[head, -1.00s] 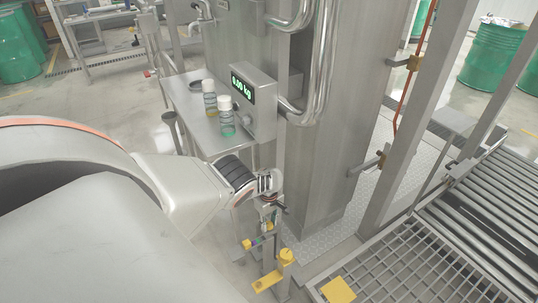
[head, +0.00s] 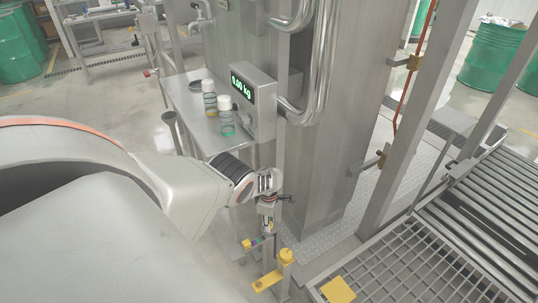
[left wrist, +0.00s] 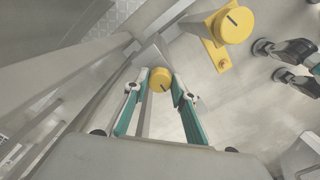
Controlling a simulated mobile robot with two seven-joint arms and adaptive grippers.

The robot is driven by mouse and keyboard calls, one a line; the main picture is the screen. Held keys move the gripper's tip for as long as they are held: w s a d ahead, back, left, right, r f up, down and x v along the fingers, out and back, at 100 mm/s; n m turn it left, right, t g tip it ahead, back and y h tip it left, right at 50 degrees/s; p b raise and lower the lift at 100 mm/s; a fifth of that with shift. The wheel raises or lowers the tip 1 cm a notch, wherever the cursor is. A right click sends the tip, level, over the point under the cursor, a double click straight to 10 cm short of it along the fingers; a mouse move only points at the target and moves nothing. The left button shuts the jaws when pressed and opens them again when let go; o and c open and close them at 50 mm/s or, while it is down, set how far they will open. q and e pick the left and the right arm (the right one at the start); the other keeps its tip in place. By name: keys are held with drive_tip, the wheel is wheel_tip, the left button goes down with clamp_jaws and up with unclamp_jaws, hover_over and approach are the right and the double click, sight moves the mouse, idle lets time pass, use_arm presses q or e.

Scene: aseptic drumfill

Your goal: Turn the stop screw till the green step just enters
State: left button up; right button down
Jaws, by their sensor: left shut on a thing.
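My left gripper (head: 267,222) points down beside the steel column.
A larger yellow knob (head: 286,256) stands on a yellow bracket close by; it also shows in the left wrist view (left wrist: 233,25). A side table with bottles (head: 226,118) and a display reading 0.00 kg (head: 242,88) are behind. A roller conveyor (head: 480,215) lies right.

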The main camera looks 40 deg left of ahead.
use_arm(q)
drive_tip(key=shift+s+a, duration=0.1)
drive_tip(key=shift+a, duration=0.1)
drive_tip(key=o, duration=1.1)
drive_tip(key=shift+d, duration=0.2)
